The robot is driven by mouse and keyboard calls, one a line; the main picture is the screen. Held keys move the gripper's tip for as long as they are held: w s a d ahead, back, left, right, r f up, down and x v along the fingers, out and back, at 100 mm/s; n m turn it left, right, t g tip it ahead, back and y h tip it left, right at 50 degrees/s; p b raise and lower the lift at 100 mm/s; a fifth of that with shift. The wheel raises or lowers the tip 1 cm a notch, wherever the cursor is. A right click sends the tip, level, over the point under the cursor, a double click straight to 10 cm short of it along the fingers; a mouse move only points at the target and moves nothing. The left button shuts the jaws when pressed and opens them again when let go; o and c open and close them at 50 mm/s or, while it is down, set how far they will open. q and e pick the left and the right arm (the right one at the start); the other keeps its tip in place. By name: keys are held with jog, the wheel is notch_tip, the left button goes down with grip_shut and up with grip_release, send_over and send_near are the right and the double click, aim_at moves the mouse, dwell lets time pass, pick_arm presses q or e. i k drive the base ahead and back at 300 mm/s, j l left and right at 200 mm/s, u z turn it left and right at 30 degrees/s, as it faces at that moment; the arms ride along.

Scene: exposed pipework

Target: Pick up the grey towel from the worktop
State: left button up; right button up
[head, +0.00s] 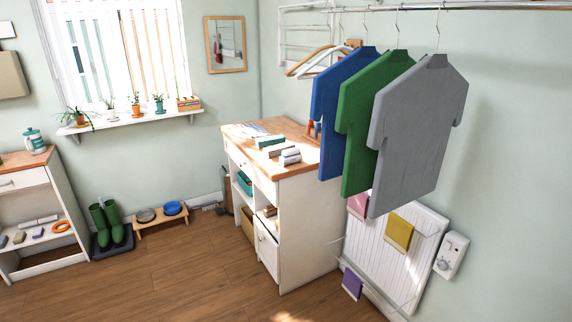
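A wooden worktop (240,132) tops a white cabinet in the middle of the head view. Near its front right corner lies a small grey folded or rolled cloth (290,157), which looks like the grey towel. A dark green and white folded item (277,149) lies right behind it, and another green and white one (269,141) lies farther back. They are too small to tell in detail. Neither of my grippers is in view.
Blue, green and grey shirts (420,120) hang from a rail just right of the worktop, partly covering its right side. A white radiator (385,245) with cloths stands below them. Wooden floor (190,270) in front of the cabinet is clear. A second cabinet (30,215) stands at left.

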aim_at(275, 151)
jog(key=i+j+z, duration=0.15)
jog(key=i, duration=0.15)
jog(key=i+j+z, duration=0.15)
jog(key=i, duration=0.15)
jog(key=i+j+z, duration=0.85)
jog(key=i+l, duration=0.05)
jog(key=l, duration=0.05)
